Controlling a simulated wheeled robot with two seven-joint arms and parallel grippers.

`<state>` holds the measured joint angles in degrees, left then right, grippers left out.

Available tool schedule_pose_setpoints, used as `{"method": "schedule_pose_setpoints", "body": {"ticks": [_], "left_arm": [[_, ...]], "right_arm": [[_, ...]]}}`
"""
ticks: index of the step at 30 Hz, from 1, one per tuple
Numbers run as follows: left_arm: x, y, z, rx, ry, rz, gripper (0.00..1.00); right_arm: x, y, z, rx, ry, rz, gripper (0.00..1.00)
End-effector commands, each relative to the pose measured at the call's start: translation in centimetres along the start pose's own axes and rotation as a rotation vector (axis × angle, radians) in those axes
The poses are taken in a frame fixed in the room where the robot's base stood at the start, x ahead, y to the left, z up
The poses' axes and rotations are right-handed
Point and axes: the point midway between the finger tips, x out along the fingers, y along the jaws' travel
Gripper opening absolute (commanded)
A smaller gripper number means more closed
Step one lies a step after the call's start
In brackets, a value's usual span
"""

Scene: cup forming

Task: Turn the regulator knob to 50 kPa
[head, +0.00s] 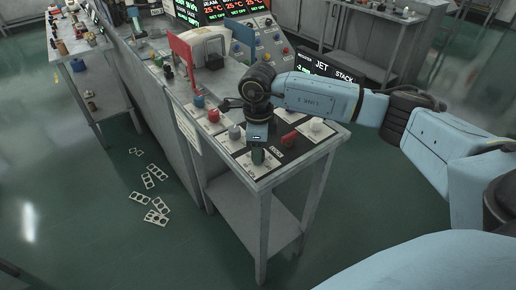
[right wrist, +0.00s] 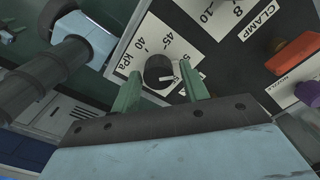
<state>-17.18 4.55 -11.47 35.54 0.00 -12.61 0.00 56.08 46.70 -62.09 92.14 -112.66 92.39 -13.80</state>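The regulator knob (right wrist: 158,70) is dark and round, with a light pointer line on its right side. It sits on a white dial plate (right wrist: 152,38) marked 40, 45 and kPa; a further mark at the right is partly hidden by a finger. My right gripper (right wrist: 162,88) is open, its two green fingers on either side of the knob. Contact cannot be made out. In the head view the knob (head: 258,156) is near the bench's front corner, just below my right gripper (head: 258,144). My left gripper is not in view.
Red (head: 213,115) and blue (head: 199,101) knobs stand farther back on the bench. Flat pale pieces (head: 157,212) lie on the floor at left.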

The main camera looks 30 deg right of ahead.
Motion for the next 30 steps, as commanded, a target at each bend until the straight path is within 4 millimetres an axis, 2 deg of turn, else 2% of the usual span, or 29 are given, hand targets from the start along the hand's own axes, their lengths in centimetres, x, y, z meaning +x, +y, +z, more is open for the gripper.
{"method": "schedule_pose_setpoints", "body": {"ticks": [10, 14, 17, 24, 30], "left_arm": [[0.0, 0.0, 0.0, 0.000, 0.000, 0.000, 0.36], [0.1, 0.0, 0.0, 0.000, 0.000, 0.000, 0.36], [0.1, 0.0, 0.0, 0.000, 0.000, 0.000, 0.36], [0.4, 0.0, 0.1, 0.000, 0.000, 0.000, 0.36], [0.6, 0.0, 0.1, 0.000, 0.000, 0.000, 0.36]], "right_arm": [[0.1, 0.1, 0.0, -0.002, 0.001, 0.003, 0.54], [-0.8, 0.1, 0.1, -0.003, -0.002, 0.001, 0.54], [-2.5, 0.0, 0.1, -0.003, -0.003, 0.000, 0.54], [-8.0, 0.0, 0.1, -0.003, -0.003, -0.001, 0.54], [-11.6, 0.0, 0.1, -0.002, -0.002, 0.000, 0.54]]}}
